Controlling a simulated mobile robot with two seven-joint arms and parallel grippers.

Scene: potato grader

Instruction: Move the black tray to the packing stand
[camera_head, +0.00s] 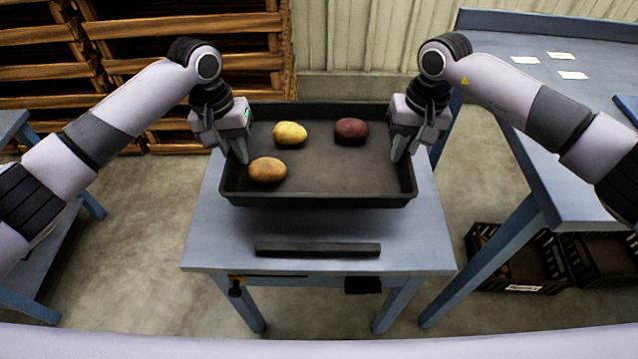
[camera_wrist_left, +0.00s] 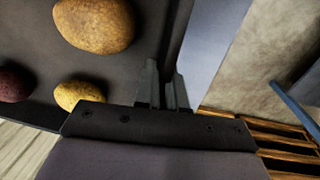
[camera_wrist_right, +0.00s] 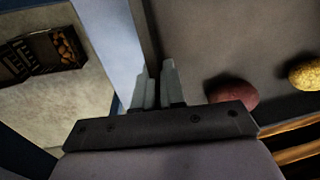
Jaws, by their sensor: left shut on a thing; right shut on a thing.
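The black tray (camera_head: 330,190) is over the blue-grey stand in the middle of the head view, and appears level. It holds a yellow potato (camera_head: 290,133), a brown potato (camera_head: 267,170) and a dark red potato (camera_head: 351,130). My left gripper (camera_head: 241,155) is shut on the tray's left wall; the wrist view shows its fingers (camera_wrist_left: 163,88) astride the rim. My right gripper (camera_head: 400,150) is shut on the right wall, its fingers (camera_wrist_right: 155,88) astride the rim. I cannot tell for sure whether the tray's underside touches the stand. Which surface is the packing stand is unclear.
The small blue-grey stand (camera_head: 215,240) has a black bar (camera_head: 318,249) near its front edge. A larger blue table (camera_head: 500,60) with white cards stands at right, black crates (camera_head: 515,275) beneath. Wooden pallets (camera_head: 110,60) are stacked behind left. Another blue surface (camera_head: 12,125) is at far left.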

